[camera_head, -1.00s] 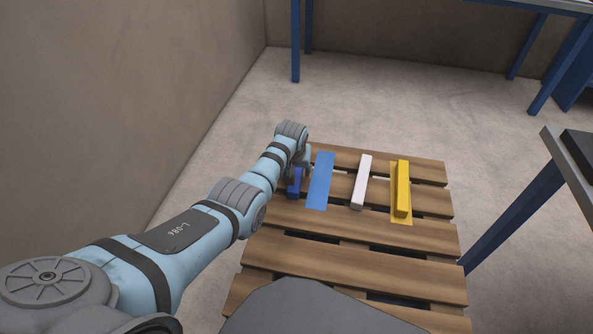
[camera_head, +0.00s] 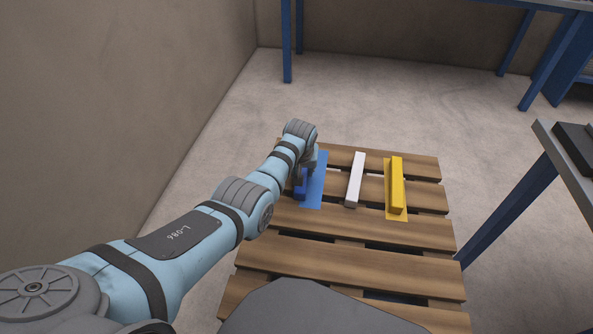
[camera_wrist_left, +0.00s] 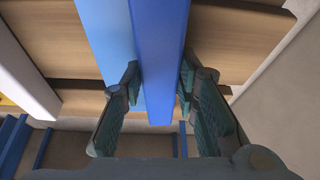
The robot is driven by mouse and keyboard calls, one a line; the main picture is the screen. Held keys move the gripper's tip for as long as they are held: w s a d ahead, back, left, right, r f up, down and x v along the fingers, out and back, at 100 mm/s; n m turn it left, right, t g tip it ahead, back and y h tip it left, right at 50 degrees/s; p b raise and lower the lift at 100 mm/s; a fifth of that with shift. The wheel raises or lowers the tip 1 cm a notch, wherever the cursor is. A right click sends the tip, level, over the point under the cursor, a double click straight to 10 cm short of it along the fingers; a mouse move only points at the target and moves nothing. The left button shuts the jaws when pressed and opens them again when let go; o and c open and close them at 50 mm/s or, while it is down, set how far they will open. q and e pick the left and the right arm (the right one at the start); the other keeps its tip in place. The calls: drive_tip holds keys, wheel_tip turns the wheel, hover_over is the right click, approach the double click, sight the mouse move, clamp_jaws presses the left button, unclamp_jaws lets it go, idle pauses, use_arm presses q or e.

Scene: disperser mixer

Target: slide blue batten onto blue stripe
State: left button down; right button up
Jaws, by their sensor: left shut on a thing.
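The dark blue batten (camera_head: 300,187) lies on the pallet at the left edge of the lighter blue stripe (camera_head: 319,180), lengthwise along it. In the left wrist view the batten (camera_wrist_left: 160,55) runs between the fingers of my left gripper (camera_wrist_left: 159,88), which is shut on it. The stripe (camera_wrist_left: 108,35) shows beside the batten, and the batten seems to cover one edge of it. In the head view my left gripper (camera_head: 307,168) is partly hidden by its own wrist. My right gripper is not in view.
A white batten (camera_head: 355,180) lies right of the blue stripe. A yellow batten (camera_head: 397,185) lies on a yellow stripe (camera_head: 396,217) farther right. The wooden pallet (camera_head: 350,265) has gaps between its boards; its front boards are clear. A table (camera_head: 575,170) stands at the right.

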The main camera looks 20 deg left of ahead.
use_arm(q)
drive_tip(key=shift+w+d+b, duration=0.25)
drive_tip(key=shift+d+b, duration=0.25)
drive_tip(key=shift+d, duration=0.4)
drive_tip(key=shift+w+d+b, duration=0.2)
drive_tip(key=shift+d+b, duration=0.25)
drive_tip(key=shift+d, duration=0.55)
